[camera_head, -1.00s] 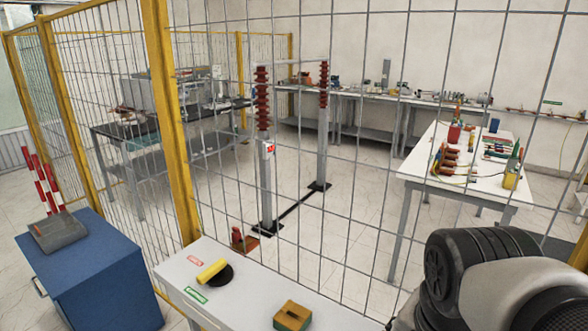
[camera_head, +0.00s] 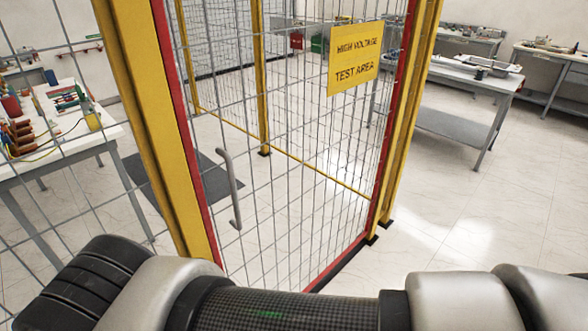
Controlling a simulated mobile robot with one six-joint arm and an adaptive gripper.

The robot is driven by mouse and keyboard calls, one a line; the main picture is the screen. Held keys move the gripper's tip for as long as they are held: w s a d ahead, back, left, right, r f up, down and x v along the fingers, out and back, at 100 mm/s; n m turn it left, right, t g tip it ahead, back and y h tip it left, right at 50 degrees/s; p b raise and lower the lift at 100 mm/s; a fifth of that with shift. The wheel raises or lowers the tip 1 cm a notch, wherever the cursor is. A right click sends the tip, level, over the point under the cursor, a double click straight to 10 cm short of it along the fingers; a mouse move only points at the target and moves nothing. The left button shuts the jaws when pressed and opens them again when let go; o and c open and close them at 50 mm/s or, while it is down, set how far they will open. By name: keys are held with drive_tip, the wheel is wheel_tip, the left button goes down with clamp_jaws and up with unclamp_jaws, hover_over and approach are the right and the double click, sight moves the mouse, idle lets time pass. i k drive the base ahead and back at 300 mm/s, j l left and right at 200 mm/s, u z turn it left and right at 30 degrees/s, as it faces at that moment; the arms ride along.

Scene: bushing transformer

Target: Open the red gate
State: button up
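The red-framed gate (camera_head: 184,120) stands ahead in the head view, its wire mesh set between yellow posts. It looks shut. A grey vertical handle (camera_head: 232,190) is on its left part. A yellow sign (camera_head: 355,58) reading "HIGH VOLTAGE TEST AREA" hangs at its upper right. My arm crosses the bottom of the view, in front of the gate. My gripper is not in view, so its distance from the handle cannot be told.
Yellow posts (camera_head: 146,120) frame the gate, with mesh fence to the left. A white table (camera_head: 100,140) with tools stands behind that fence. A dark mat (camera_head: 190,180) lies on the floor beyond. Tables (camera_head: 450,80) stand at the right, with open floor before them.

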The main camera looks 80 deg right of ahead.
sight(355, 55)
drive_tip(key=z, duration=2.75)
drive_tip(key=l+u, duration=0.3)
drive_tip(key=k+l+u, duration=0.1)
drive_tip(key=u, duration=0.15)
drive_tip(key=l, duration=0.15)
